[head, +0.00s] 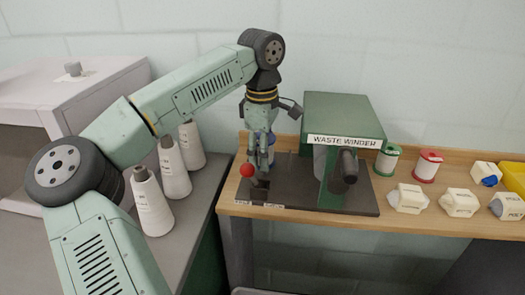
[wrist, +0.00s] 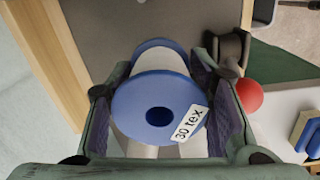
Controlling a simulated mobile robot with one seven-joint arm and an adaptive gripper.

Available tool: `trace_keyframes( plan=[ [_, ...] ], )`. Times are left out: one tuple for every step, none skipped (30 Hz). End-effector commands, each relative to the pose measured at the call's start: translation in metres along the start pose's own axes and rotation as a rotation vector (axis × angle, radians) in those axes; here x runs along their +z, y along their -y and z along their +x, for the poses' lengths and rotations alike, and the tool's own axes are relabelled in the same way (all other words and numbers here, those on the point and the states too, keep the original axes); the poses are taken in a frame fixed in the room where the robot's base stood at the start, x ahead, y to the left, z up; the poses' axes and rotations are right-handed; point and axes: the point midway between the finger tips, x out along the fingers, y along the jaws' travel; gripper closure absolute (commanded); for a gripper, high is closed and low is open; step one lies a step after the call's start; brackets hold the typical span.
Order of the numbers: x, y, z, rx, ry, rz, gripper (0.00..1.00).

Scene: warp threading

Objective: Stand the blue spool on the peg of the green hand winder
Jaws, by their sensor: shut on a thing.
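The blue spool (wrist: 160,105), with blue flanges, a pale barrel, a dark centre hole and a "30 tex" label, sits between the fingers of my gripper (wrist: 165,75) in the wrist view. My gripper (head: 262,155) is shut on it, above the left part of a dark base plate in the head view. There only a bit of blue (head: 271,139) shows behind the fingers. The green winder (head: 345,115), labelled "WASTE WINDER", stands on the same plate to the right. A red ball knob (head: 247,170) is close beside my gripper. I cannot make out the peg.
The dark base plate (head: 300,197) lies on a wooden bench (head: 232,203). Green-ended (head: 387,160) and red-ended (head: 428,164) spools and several white blocks (head: 459,202) stand to the right. White yarn cones (head: 152,207) stand on a grey surface at left.

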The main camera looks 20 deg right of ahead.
Motion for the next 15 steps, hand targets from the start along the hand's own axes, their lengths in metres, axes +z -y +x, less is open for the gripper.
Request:
trace_keyframes(
  plan=[
    [0.0014, 0.0056, 0.0208, -0.034, -0.018, 0.019, 0.86],
    [0.0014, 0.0057, 0.0222, -0.035, -0.018, 0.019, 0.86],
    [0.0015, 0.0058, 0.0238, -0.035, -0.018, 0.020, 0.86],
    [0.0015, 0.0058, 0.0247, -0.036, -0.018, 0.021, 0.86],
    [0.0016, 0.0059, 0.0253, -0.036, -0.018, 0.021, 0.86],
    [0.0017, 0.0058, 0.0259, -0.036, -0.019, 0.022, 0.86],
    [0.0018, 0.0057, 0.0261, -0.036, -0.019, 0.022, 0.86],
    [0.0020, 0.0057, 0.0262, -0.036, -0.019, 0.023, 0.86],
    [0.0021, 0.0056, 0.0264, -0.036, -0.019, 0.023, 0.86],
    [0.0022, 0.0055, 0.0264, -0.036, -0.019, 0.024, 0.86],
    [0.0023, 0.0055, 0.0266, -0.036, -0.019, 0.024, 0.86],
    [0.0022, 0.0055, 0.0267, -0.036, -0.019, 0.024, 0.86],
    [0.0022, 0.0055, 0.0268, -0.036, -0.020, 0.024, 0.86],
    [0.0022, 0.0055, 0.0269, -0.036, -0.020, 0.024, 0.86],
    [0.0021, 0.0054, 0.0272, -0.036, -0.020, 0.024, 0.86]
  ],
)
